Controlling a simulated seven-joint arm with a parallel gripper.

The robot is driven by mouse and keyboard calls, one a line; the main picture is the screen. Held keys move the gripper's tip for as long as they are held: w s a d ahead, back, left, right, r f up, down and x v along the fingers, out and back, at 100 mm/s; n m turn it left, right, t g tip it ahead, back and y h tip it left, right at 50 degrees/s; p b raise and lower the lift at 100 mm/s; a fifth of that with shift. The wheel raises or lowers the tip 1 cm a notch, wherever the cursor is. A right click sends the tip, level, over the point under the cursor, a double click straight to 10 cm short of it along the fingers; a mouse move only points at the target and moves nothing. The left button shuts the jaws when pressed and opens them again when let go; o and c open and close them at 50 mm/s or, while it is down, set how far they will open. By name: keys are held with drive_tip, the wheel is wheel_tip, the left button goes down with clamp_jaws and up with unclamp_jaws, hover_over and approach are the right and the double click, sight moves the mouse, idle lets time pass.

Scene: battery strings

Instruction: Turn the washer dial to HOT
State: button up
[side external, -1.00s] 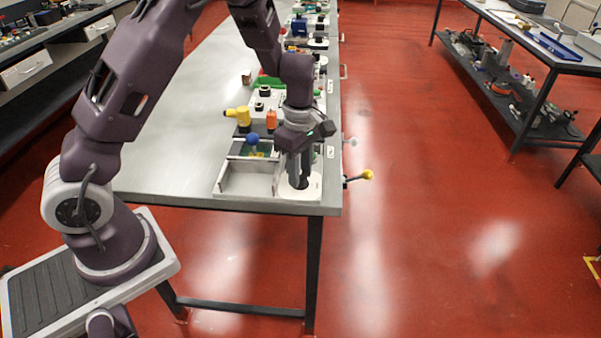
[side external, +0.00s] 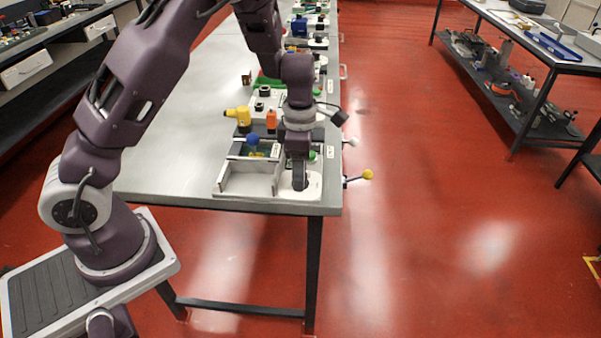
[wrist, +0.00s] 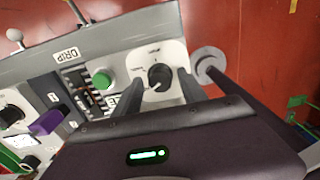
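The black washer dial (wrist: 159,76) sits on a white plate (wrist: 172,53) with small printed labels around it, too small to read surely. In the wrist view my gripper (wrist: 160,79) has one finger on each side of the dial, with a narrow gap visible on both sides. Which label the dial points to I cannot tell. In the side view my gripper (side external: 299,184) points straight down over the white plate (side external: 314,188) at the table's near right corner, and largely hides the dial.
A grey open tray (side external: 248,184) stands just left of the plate. A green button (wrist: 101,79) and a purple part (wrist: 47,121) are nearby. A yellow-knobbed lever (side external: 367,174) sticks out past the table's right edge. Several other controls line the table behind.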

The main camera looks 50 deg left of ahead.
drive_tip(key=shift+r, duration=1.75)
drive_tip(key=s+d+r+m+t+h, duration=0.1)
drive_tip(key=s+d+r+m, duration=0.2)
drive_tip(key=s+r+m, duration=0.3)
drive_tip(key=s+d+r+m+t+h, duration=0.1)
drive_tip(key=s+d+r+m, duration=0.15)
drive_tip(key=r+m, duration=0.45)
drive_tip(key=s+r+m+t+y, duration=0.1)
drive_tip(key=s+r+m, duration=0.1)
drive_tip(key=s+m, duration=0.5)
drive_tip(key=s+r+m+t+y, duration=0.1)
drive_tip(key=s+r+m+t, duration=0.1)
drive_tip(key=s+m, duration=0.4)
drive_tip(key=s+r, duration=0.1)
drive_tip(key=s, duration=0.1)
drive_tip(key=shift+s+a+r+m+t, duration=0.3)
drive_tip(key=shift+a+m, duration=0.1)
